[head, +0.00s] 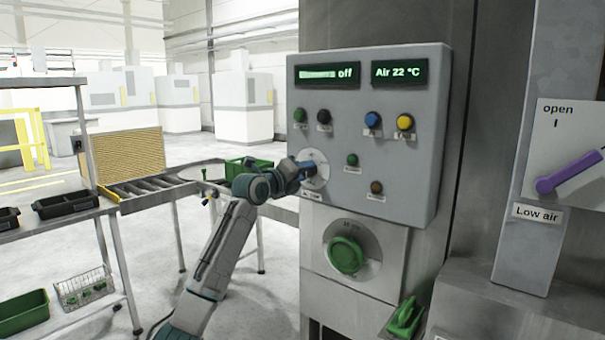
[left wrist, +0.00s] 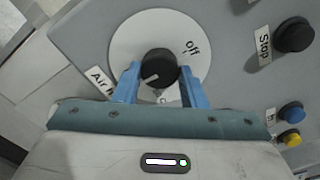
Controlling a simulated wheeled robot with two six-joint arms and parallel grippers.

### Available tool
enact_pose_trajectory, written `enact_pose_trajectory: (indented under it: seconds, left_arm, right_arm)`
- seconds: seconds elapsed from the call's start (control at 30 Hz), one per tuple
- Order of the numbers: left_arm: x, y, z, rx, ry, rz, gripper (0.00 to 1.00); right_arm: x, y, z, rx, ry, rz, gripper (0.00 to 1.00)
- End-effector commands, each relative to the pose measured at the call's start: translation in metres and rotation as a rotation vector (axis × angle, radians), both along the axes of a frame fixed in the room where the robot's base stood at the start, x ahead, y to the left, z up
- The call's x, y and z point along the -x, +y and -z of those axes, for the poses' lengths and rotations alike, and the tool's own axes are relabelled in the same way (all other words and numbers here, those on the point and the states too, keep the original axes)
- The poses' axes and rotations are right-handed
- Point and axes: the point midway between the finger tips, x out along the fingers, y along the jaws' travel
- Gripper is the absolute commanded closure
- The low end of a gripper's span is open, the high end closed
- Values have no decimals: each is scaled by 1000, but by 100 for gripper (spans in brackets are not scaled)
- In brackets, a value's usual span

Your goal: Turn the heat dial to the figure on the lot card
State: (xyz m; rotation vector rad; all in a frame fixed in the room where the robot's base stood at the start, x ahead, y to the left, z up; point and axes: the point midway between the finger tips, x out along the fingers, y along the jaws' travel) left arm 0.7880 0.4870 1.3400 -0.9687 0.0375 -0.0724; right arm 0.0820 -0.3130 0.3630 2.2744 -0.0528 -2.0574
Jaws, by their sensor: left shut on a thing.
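My left gripper (head: 304,169) is at the left side of the grey control panel (head: 405,190). In the left wrist view its blue fingers (left wrist: 160,88) are shut on a black dial knob (left wrist: 158,64). The knob sits on a round white plate (left wrist: 195,28) marked "Off", with a partly hidden label starting "Air" (left wrist: 100,80). The knob's white mark points to the lower left, away from "Off". In the head view the gripper covers most of the knob. One display (head: 328,75) ends in "off"; another (head: 399,73) reads "Air 22 °C". I cannot make out a lot card.
A large green knob (head: 345,255) is below. A purple lever (head: 568,173) is at the right beside "open". A roller conveyor (head: 150,186) and a green crate (head: 236,167) stand behind my arm.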

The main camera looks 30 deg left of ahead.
Motion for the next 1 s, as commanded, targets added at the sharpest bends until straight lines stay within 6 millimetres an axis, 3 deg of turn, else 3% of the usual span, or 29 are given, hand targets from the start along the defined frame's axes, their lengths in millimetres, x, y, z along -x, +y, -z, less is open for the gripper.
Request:
enact_pose_trajectory:
  seconds: [0.37,0.4,0.5,0.83,1.0]
  left_arm:
    - [0,0,1,-4,2,0,85]
    - [0,0,1,-4,2,0,55]
    - [0,0,1,-3,1,0,41]
    - [4,1,1,-4,1,-1,41]
    - [28,3,5,-9,0,-1,41]
  right_arm:
    - [0,2,0,-2,0,1,58]
    - [0,3,0,-3,0,1,58]
    - [0,3,0,-3,0,1,58]
    - [0,3,3,-3,0,1,58]
    - [0,3,17,-3,0,1,58]
